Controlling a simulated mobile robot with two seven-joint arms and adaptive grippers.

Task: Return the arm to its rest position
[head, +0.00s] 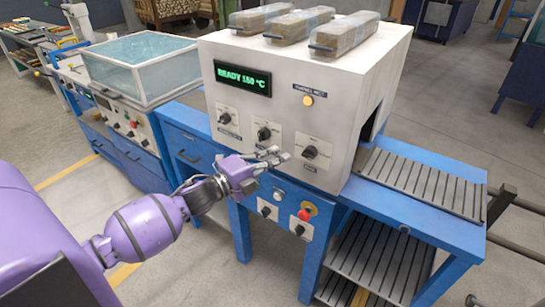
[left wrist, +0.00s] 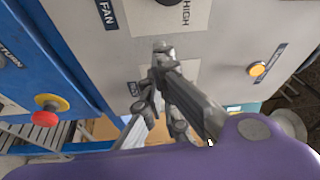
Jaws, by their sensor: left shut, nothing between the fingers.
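My left arm, purple with a grey gripper, reaches in from the left in the head view. My left gripper (head: 276,156) is shut and empty. It is in front of the white oven's (head: 325,105) control panel, by the lower edge and close to the middle knob (head: 264,133). Whether it touches the panel is unclear. In the left wrist view the gripper's closed fingers (left wrist: 163,54) lie across the grey panel, near a knob marked HIGH. My right gripper is in neither view.
The oven stands on a blue bench (head: 420,228) with a slatted conveyor (head: 424,183) at right. A red button (head: 304,214) on yellow is below the gripper. Wrapped blocks (head: 342,36) lie on top. A glass-walled tank (head: 140,62) is at left.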

